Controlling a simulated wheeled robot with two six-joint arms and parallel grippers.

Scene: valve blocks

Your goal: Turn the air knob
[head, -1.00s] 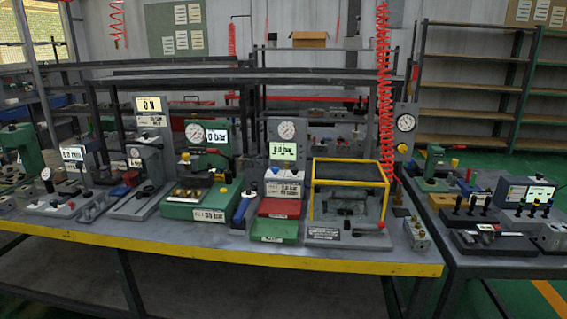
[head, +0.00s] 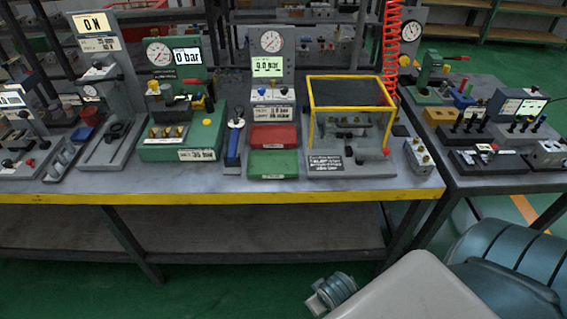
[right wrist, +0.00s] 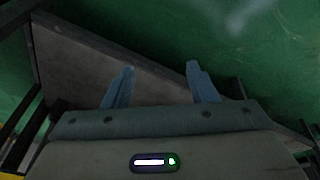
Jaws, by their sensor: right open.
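A grey test unit with a round gauge (head: 271,41) and a lit green display (head: 267,66) stands at the middle of the bench in the head view. Small knobs (head: 261,92) sit below the display, at least one of them blue. A yellow knob (head: 404,60) is on the gauge post behind the right end of the bench. No readable label shows which is the air knob. My right gripper (right wrist: 160,66) is open and empty in the right wrist view, with its two blue-grey fingers apart, away from the knobs. My left gripper is out of view.
The bench (head: 225,192) has a yellow front edge, and green floor lies before it. A yellow-framed box (head: 309,120) stands right of the test unit, with a red coiled hose (head: 391,40) behind. A green press base (head: 206,138) stands left. My right arm fills the lower right.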

